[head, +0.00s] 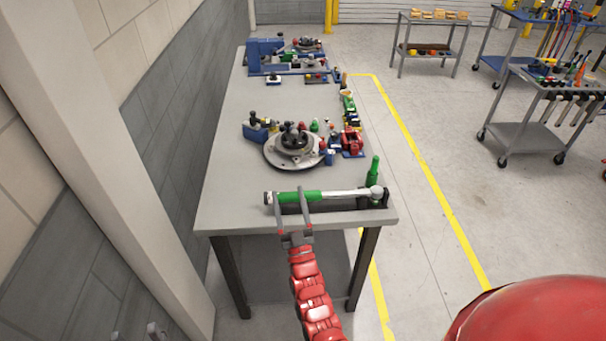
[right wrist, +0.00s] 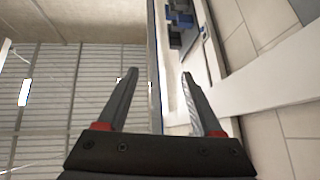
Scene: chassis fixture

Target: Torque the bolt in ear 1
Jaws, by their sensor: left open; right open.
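A torque wrench with a green handle (head: 312,196) and a silver shaft lies across the near end of the bench in the head view, partly over a dark holder (head: 350,204). My left gripper (head: 289,193) is open, its two fingers reaching across the green handle. I cannot tell whether they touch it. Behind the wrench is a round grey metal chassis plate (head: 276,160) with a dark hub (head: 293,138). Its ears and bolts are too small to tell apart. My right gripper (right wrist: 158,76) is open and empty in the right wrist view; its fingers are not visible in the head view.
A green bottle-shaped item (head: 374,170) stands close by the wrench head. A red block (head: 351,140) and other small parts line the bench's right side. A blue fixture (head: 262,52) stands at the far end.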

